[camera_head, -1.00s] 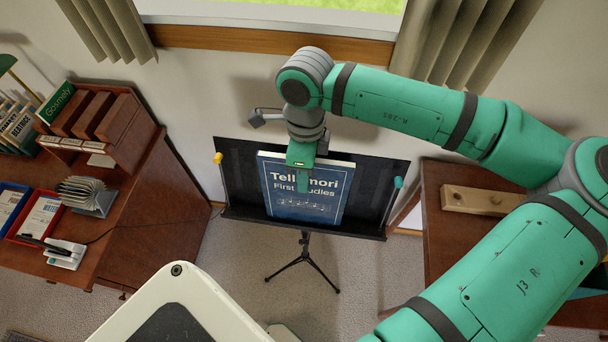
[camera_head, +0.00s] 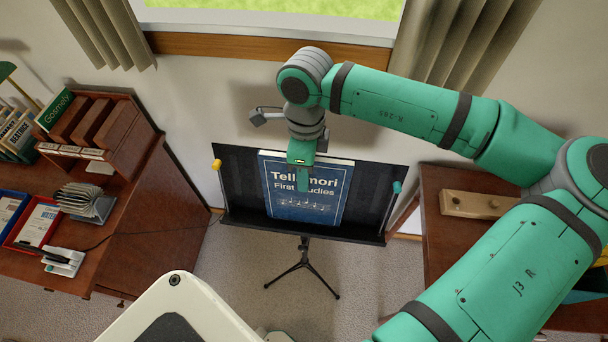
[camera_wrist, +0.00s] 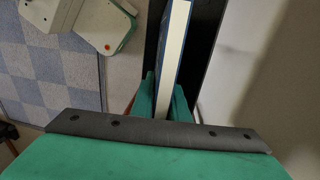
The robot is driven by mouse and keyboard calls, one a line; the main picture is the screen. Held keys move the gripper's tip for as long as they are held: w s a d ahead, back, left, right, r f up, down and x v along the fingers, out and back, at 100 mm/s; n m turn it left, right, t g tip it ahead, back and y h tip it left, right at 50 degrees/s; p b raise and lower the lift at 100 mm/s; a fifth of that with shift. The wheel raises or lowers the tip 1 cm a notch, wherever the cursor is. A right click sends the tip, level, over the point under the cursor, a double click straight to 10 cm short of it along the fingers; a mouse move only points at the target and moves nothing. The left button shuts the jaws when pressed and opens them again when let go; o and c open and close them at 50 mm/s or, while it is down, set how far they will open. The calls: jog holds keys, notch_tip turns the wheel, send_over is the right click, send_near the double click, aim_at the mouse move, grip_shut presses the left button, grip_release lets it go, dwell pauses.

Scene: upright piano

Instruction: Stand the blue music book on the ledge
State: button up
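The blue music book (camera_head: 308,207) is upright, cover facing me, against the dark panel of a black music stand. Its lower edge is at the stand's ledge (camera_head: 350,236); I cannot tell whether it touches. My gripper (camera_head: 303,180) is at the book's top edge, one finger showing in front of the cover. In the wrist view the book's pale page edge (camera_wrist: 171,60) runs between the two green fingers of my gripper (camera_wrist: 162,98), which close on it from both sides. The rear finger is hidden in the head view.
A yellow knob (camera_head: 217,164) and a teal knob (camera_head: 397,187) sit at the stand's sides. A wooden desk with books and trays (camera_head: 22,232) is at left. A brown table with a wooden block (camera_head: 478,204) is at right. A window sill (camera_head: 270,46) is behind.

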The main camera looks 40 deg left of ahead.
jog(key=o, duration=0.4)
jog(key=shift+w+a+r, duration=0.1)
jog(key=shift+w+r, duration=0.1)
jog(key=shift+r, duration=1.8)
jog(key=shift+w+a+r, duration=0.1)
jog(key=shift+w+r, duration=0.05)
jog(key=shift+r, duration=1.85)
